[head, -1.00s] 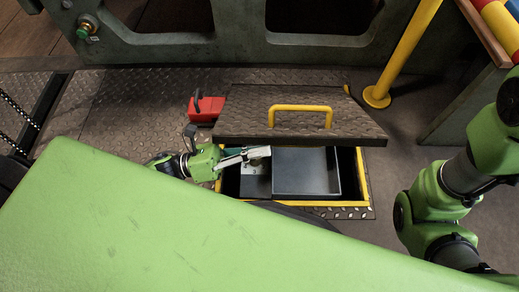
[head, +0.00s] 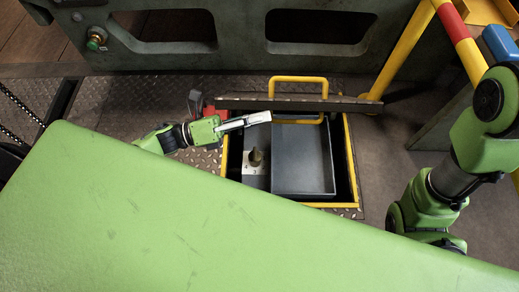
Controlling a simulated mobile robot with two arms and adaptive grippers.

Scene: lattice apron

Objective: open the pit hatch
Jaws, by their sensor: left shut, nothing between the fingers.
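The pit hatch is a dark metal lid (head: 350,104) with a yellow handle (head: 298,79), and it stands tilted up, seen nearly edge-on behind the opening. The pit opening has a yellow rim (head: 350,165). Inside are a dark grey tray (head: 303,165) and a metal block with a brass-coloured knob (head: 256,156). My left gripper (head: 258,118) is shut and empty, over the back left of the opening, close to the lid's near edge; I cannot tell whether it touches. My right arm shows at the right, but its gripper is out of view.
A red box (head: 213,113) sits on the tread-plate floor behind my left gripper, partly hidden. A yellow post (head: 400,50) rises at the right of the lid. A heavy green-grey frame (head: 150,50) closes off the back. The floor right of the pit is clear.

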